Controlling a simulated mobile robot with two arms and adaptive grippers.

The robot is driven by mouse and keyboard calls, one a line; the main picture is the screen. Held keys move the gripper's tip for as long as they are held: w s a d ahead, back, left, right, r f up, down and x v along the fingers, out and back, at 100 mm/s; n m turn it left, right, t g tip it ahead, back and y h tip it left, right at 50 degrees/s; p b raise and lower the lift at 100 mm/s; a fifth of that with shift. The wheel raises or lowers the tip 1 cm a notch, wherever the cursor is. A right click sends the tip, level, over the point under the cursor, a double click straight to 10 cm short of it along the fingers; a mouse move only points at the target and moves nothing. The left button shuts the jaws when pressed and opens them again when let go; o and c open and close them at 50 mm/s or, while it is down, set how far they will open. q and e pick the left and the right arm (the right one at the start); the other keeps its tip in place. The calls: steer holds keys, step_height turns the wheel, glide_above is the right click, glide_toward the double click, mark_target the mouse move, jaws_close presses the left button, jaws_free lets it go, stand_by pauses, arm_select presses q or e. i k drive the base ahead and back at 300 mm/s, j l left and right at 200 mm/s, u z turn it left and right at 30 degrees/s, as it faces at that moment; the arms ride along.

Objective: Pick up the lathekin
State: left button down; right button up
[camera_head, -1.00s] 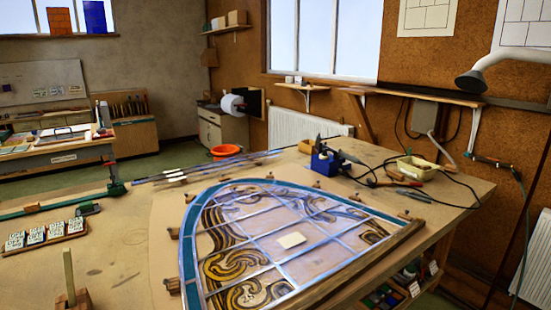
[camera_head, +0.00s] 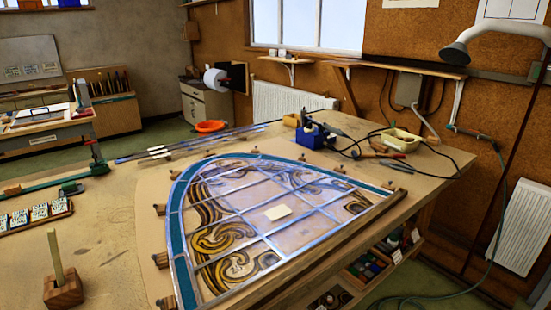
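A flat, pale wooden stick (camera_head: 56,257), which looks like the lathekin, stands upright in the near left of the table. Its lower end is set in a small brown wooden block (camera_head: 63,291), so that end is hidden. An arched leaded panel (camera_head: 225,215) with a teal border and amber swirls lies to the right of it, apart from the block. Neither of my grippers shows in the head view.
Small wooden blocks stand around the panel's edge. A blue stand (camera_head: 312,136), a cream tray (camera_head: 400,139) and cables lie at the table's back right. A rack of small tiles (camera_head: 38,214) lies at left. Bare wood surrounds the stick's block.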

mark_target(53, 242)
steer(key=u, duration=1.35)
